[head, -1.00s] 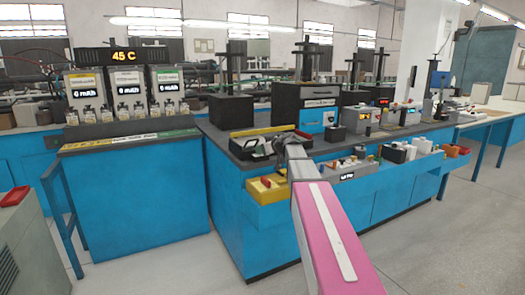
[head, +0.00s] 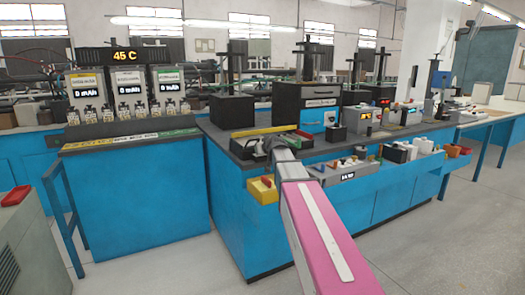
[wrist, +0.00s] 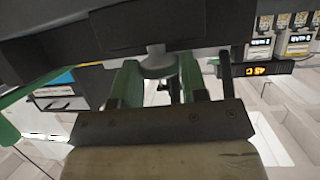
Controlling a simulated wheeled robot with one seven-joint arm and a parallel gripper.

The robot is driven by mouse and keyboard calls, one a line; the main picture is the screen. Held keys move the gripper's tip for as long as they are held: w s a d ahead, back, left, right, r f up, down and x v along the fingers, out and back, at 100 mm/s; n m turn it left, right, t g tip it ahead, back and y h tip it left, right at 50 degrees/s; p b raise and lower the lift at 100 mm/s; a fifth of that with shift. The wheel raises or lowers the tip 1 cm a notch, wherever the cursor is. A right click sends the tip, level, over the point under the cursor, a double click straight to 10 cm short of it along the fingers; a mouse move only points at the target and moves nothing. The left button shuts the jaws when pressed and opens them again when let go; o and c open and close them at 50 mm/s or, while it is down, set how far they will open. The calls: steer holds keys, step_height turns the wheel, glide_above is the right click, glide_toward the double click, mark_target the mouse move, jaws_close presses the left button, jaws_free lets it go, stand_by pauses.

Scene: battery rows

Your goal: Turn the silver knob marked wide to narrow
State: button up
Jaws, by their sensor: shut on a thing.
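In the wrist view, the silver knob (wrist: 158,64) is a pale grey disc under a dark panel. My gripper (wrist: 160,80) has one green finger on each side of it and is shut on it. The lettering on the knob or panel cannot be read, so its setting cannot be told. In the head view, my gripper (head: 268,144) is at the near left end of the dark bench top, low over it. My arm hides the knob there.
A yellow bin (head: 263,189) hangs on the bench front, close under my arm. A black box (head: 231,111) and a larger black cabinet (head: 300,97) stand behind my gripper. A grey tray (head: 345,172) of small parts lies to the right. The floor in front is clear.

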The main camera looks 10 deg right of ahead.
stand_by(0.4)
steer(key=o, duration=0.9)
steer(key=shift+s, duration=0.1)
steer(key=v, duration=1)
steer(key=shift+s+a+r, duration=0.15)
steer(key=shift+s+r, duration=0.05)
steer(key=shift+s, duration=0.15)
